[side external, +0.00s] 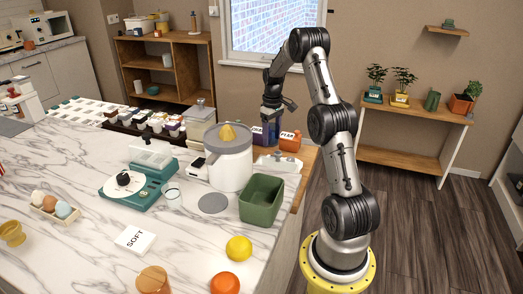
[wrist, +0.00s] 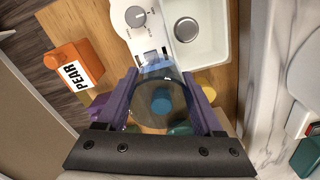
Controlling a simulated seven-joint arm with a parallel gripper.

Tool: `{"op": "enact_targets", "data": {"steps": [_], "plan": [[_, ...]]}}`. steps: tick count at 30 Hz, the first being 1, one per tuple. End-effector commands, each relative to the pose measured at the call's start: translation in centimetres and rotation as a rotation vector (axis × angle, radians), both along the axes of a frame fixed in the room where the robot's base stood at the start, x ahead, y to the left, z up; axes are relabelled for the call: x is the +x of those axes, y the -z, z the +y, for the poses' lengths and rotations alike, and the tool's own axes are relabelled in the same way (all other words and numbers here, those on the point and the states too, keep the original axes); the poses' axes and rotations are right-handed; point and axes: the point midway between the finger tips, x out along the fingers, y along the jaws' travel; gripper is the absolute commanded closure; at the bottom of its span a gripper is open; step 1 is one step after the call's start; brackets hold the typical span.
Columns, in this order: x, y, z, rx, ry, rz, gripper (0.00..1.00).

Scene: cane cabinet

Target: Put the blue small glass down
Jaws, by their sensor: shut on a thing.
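My gripper (side external: 270,128) is at the far right corner of the counter, pointing down beside the labelled boxes. In the wrist view, my gripper (wrist: 160,97) is shut on the blue small glass (wrist: 155,69), which sits between the two purple-looking fingers. The glass is see-through, with a blue tint at its rim and a blue round spot seen through it. In the side view the glass is hard to make out against the gripper and boxes. I cannot tell whether its base touches the wood below.
A white device with a knob and basin (wrist: 188,30) lies ahead. In the side view, a juicer (side external: 231,160) and green bin (side external: 262,199) stand nearby on the marble counter (side external: 180,240).

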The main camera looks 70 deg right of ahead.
Motion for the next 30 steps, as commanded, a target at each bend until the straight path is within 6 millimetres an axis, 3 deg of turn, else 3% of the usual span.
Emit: {"op": "enact_targets", "data": {"steps": [8,15,30], "plan": [[3.0,2.3,-4.1,0.000,0.000,0.000,0.96],[4.8,5.8,-6.5,0.000,0.000,0.001,0.96],[6.0,9.2,-8.1,0.003,0.000,0.002,0.96]]}}
